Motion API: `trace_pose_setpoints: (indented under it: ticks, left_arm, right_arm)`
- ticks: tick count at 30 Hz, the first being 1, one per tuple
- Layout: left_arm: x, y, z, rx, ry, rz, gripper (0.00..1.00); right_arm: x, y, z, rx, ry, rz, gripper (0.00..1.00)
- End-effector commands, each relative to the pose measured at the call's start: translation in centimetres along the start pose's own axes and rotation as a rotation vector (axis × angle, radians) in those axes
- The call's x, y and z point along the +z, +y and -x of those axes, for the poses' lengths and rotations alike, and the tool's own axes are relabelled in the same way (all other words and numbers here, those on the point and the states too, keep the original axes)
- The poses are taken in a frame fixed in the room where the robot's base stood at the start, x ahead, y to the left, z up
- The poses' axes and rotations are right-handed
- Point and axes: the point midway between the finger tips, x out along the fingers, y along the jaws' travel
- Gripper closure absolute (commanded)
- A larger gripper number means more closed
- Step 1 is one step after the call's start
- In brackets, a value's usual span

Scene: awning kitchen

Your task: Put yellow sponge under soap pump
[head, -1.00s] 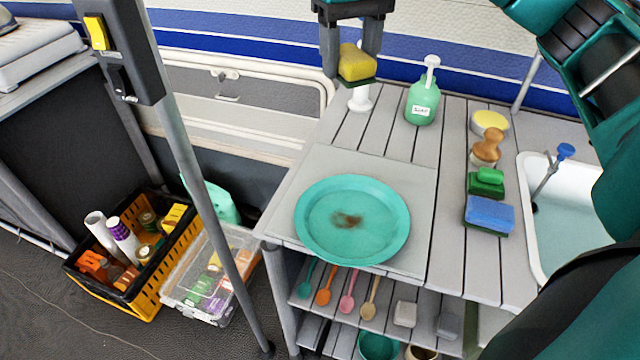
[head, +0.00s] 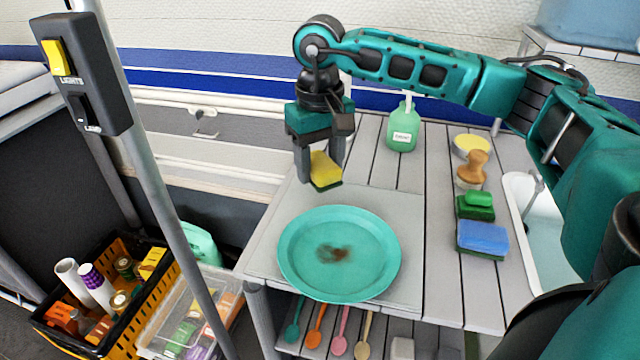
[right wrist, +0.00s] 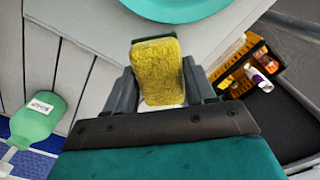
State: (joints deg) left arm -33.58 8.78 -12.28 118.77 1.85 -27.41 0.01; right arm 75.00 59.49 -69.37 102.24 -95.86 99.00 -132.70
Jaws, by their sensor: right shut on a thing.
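My right gripper (head: 319,170) is shut on the yellow sponge (head: 325,168), which has a dark green underside. It holds the sponge above the table's far left part, behind the teal plate. In the right wrist view the sponge (right wrist: 158,72) sits between the two fingers (right wrist: 160,92). The green soap pump bottle (head: 403,127), with a white label and white pump, stands upright at the back of the table, right of the gripper. The arm hides part of its pump top. It also shows in the right wrist view (right wrist: 38,115). My left gripper is not in view.
A teal plate (head: 340,282) with a brown stain lies on the slatted table. A yellow round item (head: 473,143), wooden brush (head: 472,168), green brush (head: 476,208) and blue sponge (head: 482,236) line the right side by the sink (head: 535,220). Slats between plate and bottle are clear.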

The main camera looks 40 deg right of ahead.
Motion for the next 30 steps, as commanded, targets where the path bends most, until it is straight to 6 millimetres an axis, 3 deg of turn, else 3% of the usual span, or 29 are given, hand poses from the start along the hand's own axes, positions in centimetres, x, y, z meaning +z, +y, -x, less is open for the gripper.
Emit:
trace_pose_setpoints:
  ticks: [10, 22, 23, 30]
  left_arm:
    - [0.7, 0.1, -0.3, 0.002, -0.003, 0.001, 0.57]
    - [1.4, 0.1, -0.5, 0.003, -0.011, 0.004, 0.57]
    - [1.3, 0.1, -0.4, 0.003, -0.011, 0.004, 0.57]
    - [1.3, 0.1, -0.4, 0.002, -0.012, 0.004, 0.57]
  right_arm:
    - [0.1, 0.0, -4.2, 0.000, -0.002, 0.000, 0.74]
    - [0.0, 0.0, -4.8, 0.000, 0.000, 0.000, 0.74]
    - [0.0, 0.0, -4.7, 0.000, 0.001, 0.000, 0.44]
    - [0.0, 0.0, -4.7, 0.000, 0.000, 0.000, 0.21]
